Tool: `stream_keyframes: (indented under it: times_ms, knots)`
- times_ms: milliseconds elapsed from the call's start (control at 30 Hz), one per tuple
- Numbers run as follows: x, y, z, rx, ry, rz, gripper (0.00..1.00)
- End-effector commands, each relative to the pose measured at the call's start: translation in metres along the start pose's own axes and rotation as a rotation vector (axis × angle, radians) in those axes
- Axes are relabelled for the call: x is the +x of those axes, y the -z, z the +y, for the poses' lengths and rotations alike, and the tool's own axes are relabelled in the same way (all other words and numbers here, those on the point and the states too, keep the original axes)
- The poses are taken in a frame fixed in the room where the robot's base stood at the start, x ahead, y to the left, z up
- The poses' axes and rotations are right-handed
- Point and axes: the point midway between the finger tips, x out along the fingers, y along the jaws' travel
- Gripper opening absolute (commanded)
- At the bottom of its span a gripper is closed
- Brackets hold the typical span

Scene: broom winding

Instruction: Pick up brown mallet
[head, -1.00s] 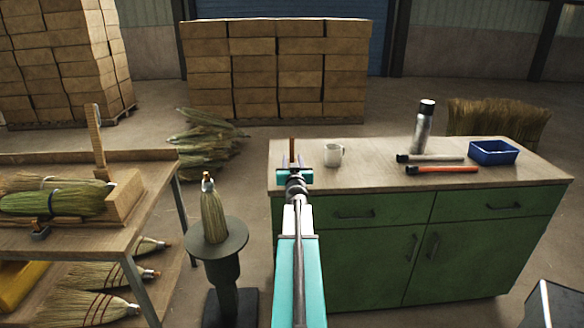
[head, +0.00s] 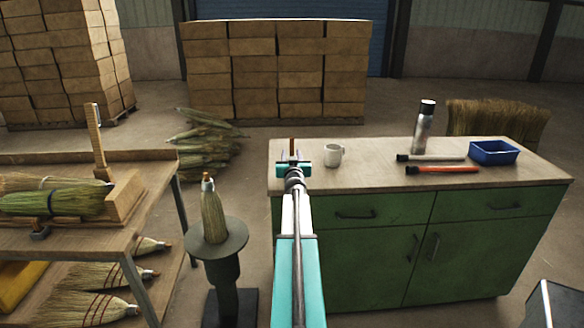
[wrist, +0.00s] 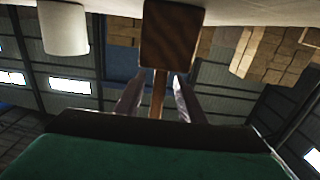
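The brown mallet stands on its head on the green bench, its handle (head: 292,145) pointing up beyond my gripper in the head view. My gripper hides its head there. In the wrist view, which is upside down, the dark brown mallet head (wrist: 173,36) rests by the bench top, and the thin handle (wrist: 158,95) runs between my two fingers. My gripper (head: 293,158) is open. In the wrist view my gripper (wrist: 158,90) has a finger on each side of the handle, with a gap showing on both sides.
A white mug (head: 333,156) stands on the bench just right of my gripper. Farther right are a grey flask (head: 423,128), a black-tipped tool (head: 435,157), an orange tool (head: 440,169) and a blue tray (head: 494,152). A broom stand (head: 217,245) is to the left.

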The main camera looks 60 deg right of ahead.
Motion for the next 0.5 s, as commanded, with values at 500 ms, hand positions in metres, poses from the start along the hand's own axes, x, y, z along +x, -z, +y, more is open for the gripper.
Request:
stream_keyframes:
  times_ms: [500]
  knots:
    - [-0.0002, 0.0001, 0.0004, 0.000, 0.000, 0.000, 0.12]
